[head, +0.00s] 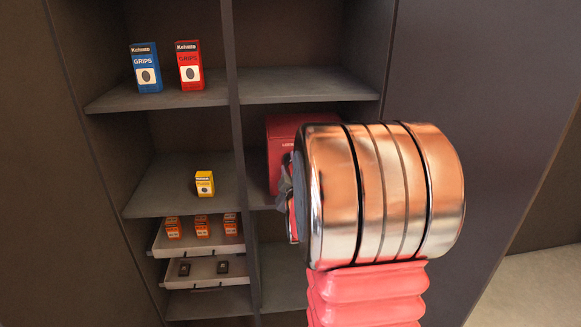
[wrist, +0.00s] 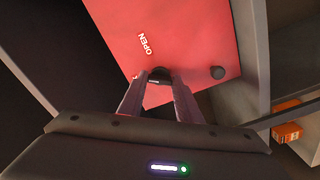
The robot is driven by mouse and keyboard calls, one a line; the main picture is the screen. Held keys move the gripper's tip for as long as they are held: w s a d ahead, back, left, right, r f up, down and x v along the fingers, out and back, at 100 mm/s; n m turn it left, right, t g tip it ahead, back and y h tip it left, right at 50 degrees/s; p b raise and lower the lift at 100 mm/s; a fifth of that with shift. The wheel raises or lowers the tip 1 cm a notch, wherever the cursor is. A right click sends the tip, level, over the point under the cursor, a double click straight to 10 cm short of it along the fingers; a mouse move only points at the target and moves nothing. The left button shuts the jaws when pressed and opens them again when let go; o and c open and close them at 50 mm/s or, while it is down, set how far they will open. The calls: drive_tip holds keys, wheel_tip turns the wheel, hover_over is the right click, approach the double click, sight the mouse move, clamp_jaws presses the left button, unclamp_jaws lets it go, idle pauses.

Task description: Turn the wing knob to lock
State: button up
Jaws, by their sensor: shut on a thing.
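The wing knob (wrist: 159,75) is a small dark knob on the face of a red box (wrist: 195,40). In the wrist view, my gripper (wrist: 160,82) has its two fingers closed on either side of the knob. The white word OPEN shows on the red face just above the knob. In the head view the red box (head: 283,135) stands in a right-hand shelf compartment, mostly hidden behind my arm. The knob and my fingertips are hidden there.
A round dark button (wrist: 217,72) sits on the red face right of the knob. Shelf walls stand close on both sides. A blue box (head: 146,68), a red carton (head: 189,66), a yellow box (head: 205,184) and trays (head: 200,240) with small items occupy the left compartments.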

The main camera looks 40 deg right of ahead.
drive_tip(key=n, duration=0.6)
drive_tip(key=shift+w+a+f, duration=0.1)
drive_tip(key=shift+a, duration=0.15)
drive_tip(key=shift+n, duration=0.3)
drive_tip(key=o, duration=0.7)
drive_tip(key=shift+c, duration=0.2)
drive_tip(key=o, duration=0.4)
drive_tip(key=shift+d, duration=0.1)
